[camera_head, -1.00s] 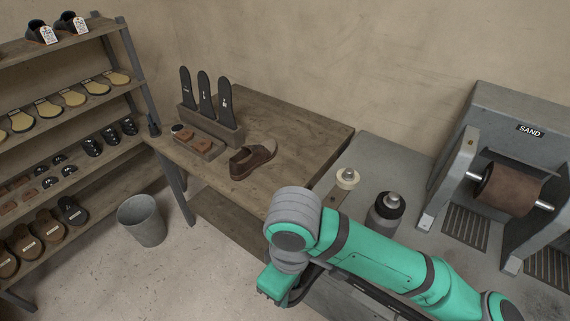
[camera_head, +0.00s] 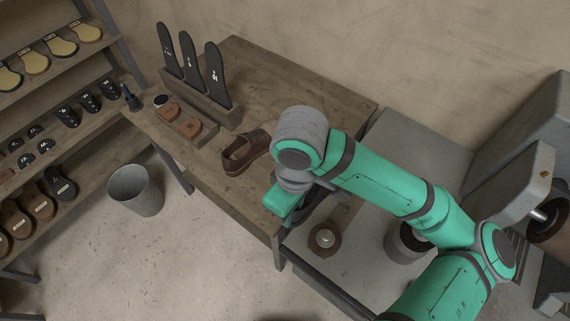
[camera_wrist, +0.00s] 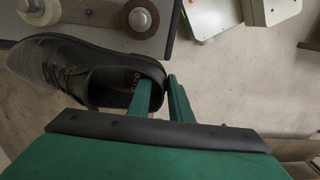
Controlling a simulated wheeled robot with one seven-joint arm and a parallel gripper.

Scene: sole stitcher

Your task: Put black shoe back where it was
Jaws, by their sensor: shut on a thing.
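The black lace-up shoe (camera_wrist: 75,65) lies across the left of the wrist view, toe to the left and heel to the right. My gripper (camera_wrist: 160,92) is shut on its heel end, with one green finger inside the shoe opening and the other outside behind the heel. In the head view my arm hides the fingertips and most or all of the shoe. There my wrist hangs beside the right front part of the wooden table (camera_head: 300,85).
A brown shoe (camera_head: 247,150) stands on the table close left of my wrist, with sole templates (camera_head: 190,65) behind. Spools (camera_head: 325,237) stand on the grey bench. A shoe rack (camera_head: 75,110) is at left, a bin (camera_head: 136,190) on the floor, a sander (camera_head: 530,180) at right.

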